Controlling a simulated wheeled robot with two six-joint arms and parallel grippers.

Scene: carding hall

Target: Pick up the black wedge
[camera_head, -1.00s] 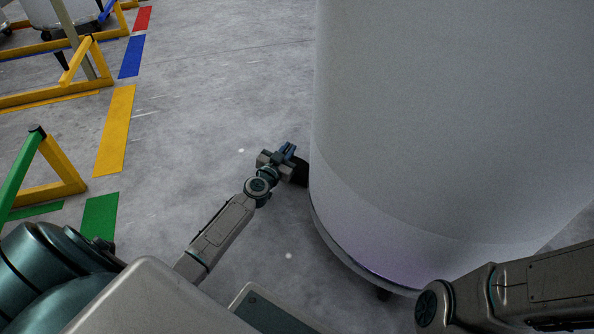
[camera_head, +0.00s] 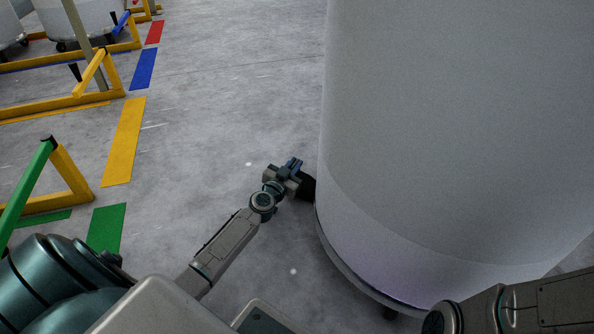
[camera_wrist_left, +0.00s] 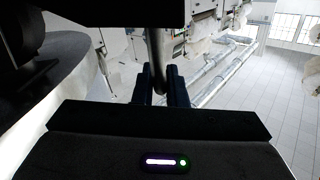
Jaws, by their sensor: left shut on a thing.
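The black wedge (camera_head: 308,188) shows as a small dark shape low beside the big white can, partly hidden behind my left gripper (camera_head: 294,166). In the left wrist view a black block (camera_wrist_left: 140,12) fills the top edge, and a grey rod (camera_wrist_left: 157,55) runs down from it. The left fingers (camera_wrist_left: 162,88) are shut on this rod, one on each side. I cannot tell whether the wedge touches the floor or the can. My right arm shows only in part at the lower right, and its gripper is out of view.
The large white can (camera_head: 430,130) fills the right side, close to the left gripper, on a base with castors. Yellow frames (camera_head: 70,180), a green bar (camera_head: 25,185) and coloured floor stripes (camera_head: 125,140) lie to the left. Grey floor (camera_head: 220,110) between is clear.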

